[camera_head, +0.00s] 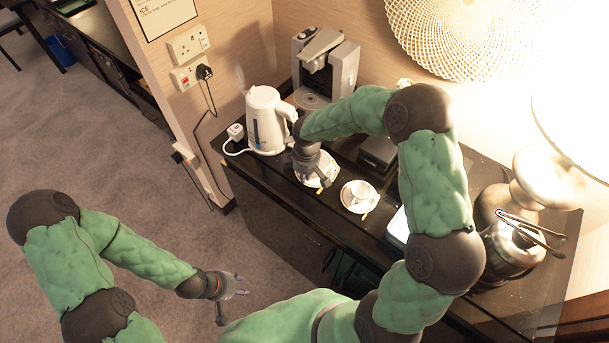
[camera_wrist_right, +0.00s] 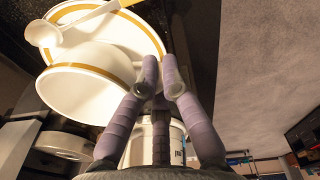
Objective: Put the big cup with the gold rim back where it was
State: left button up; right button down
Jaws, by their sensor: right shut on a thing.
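The big white cup with the gold rim (camera_wrist_right: 85,85) shows large in the right wrist view, beside a gold-edged white saucer (camera_wrist_right: 125,20) with a white spoon (camera_wrist_right: 75,28). My right gripper (camera_wrist_right: 160,70) is shut on the cup at its edge. In the head view my right gripper (camera_head: 312,168) is low over the saucer (camera_head: 325,180) at the counter's front and hides most of the cup. I cannot tell whether the cup touches the saucer. My left gripper (camera_head: 232,298) is open and empty, away from the counter.
A smaller cup (camera_head: 358,190) stands on its own saucer (camera_head: 350,206) to the right. A white kettle (camera_head: 266,122) is close on the left, a coffee machine (camera_head: 328,70) behind. A dark box (camera_head: 378,154) and an ice bucket with tongs (camera_head: 508,250) stand farther right.

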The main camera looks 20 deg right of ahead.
jog(key=shift+f, duration=0.1)
jog(key=c, duration=1.4)
grip_release()
jog(key=shift+r, duration=0.2)
notch_tip(320, 180, up, 12)
jog(key=f+p, duration=0.1)
jog(key=p, duration=0.1)
jog(key=s+a+f+m+y, duration=0.2)
jog(key=s+a+f, duration=0.2)
jog(key=f, duration=0.4)
jog(key=s+a+f+m+y, duration=0.1)
jog(key=s+a+f+m, duration=0.15)
jog(key=f, duration=0.45)
jog(key=s+a+f+m+y, duration=0.1)
jog(key=s+a+f+m, duration=0.3)
jog(key=s+f+m, duration=0.3)
jog(key=s+f, duration=0.4)
jog(key=s, duration=0.3)
jog(key=shift+s+a, duration=0.2)
jog(key=shift+s, duration=0.1)
